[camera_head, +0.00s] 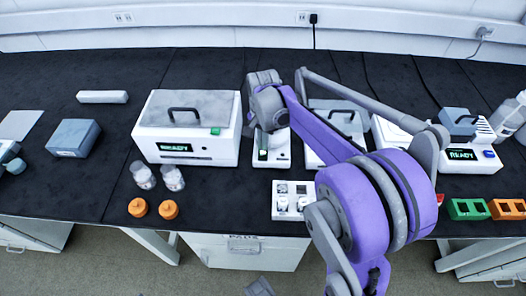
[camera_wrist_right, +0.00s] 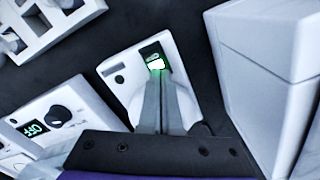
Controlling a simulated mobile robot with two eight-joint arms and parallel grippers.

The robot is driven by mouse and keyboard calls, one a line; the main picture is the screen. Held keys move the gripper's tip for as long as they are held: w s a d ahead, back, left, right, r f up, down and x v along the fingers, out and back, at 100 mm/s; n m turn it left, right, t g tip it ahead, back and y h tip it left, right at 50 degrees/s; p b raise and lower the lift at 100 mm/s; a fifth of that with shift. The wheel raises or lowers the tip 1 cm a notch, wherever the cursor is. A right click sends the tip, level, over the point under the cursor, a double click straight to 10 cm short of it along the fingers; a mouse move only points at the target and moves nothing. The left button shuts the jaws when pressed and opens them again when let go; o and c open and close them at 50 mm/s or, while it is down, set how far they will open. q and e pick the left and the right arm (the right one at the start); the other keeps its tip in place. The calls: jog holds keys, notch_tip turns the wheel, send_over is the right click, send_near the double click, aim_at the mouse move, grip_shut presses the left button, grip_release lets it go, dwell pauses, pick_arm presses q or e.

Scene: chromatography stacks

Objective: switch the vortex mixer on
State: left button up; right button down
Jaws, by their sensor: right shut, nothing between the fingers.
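The narrow white unit (camera_head: 272,160) that I take for the vortex mixer stands on the bench near the middle of the head view. In the right wrist view the same unit (camera_wrist_right: 118,78) shows a small dark display with a bright green-lit patch; its text is not readable. My right gripper (camera_head: 265,128) is over this unit, pointing down. In the right wrist view its fingers (camera_wrist_right: 158,72) are together and empty, with the tips right at the lit patch and covering part of it. I cannot tell whether they touch. My left gripper is not in view.
A large white box (camera_head: 188,128) reading READY stands close on the left. On the right, a unit (camera_wrist_right: 62,118) with a knob reads OFF. A white vial rack (camera_head: 281,213) stands in front. Two bottles and two orange caps (camera_head: 168,209) are left of it.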

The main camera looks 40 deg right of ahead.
notch_tip(320, 180, up, 7)
jog(key=p, duration=0.4)
jog(key=shift+p, duration=0.35)
dwell(0.3)
jog(key=s+a+r+n+t+p, duration=0.1)
jog(key=s+a+n+t+p, duration=0.3)
jog(key=s+a+n, duration=1)
jog(key=shift+s+a+r+t, duration=0.3)
jog(key=shift+s+a+t, duration=0.45)
jog(key=shift+a, duration=0.2)
jog(key=shift+d, duration=0.1)
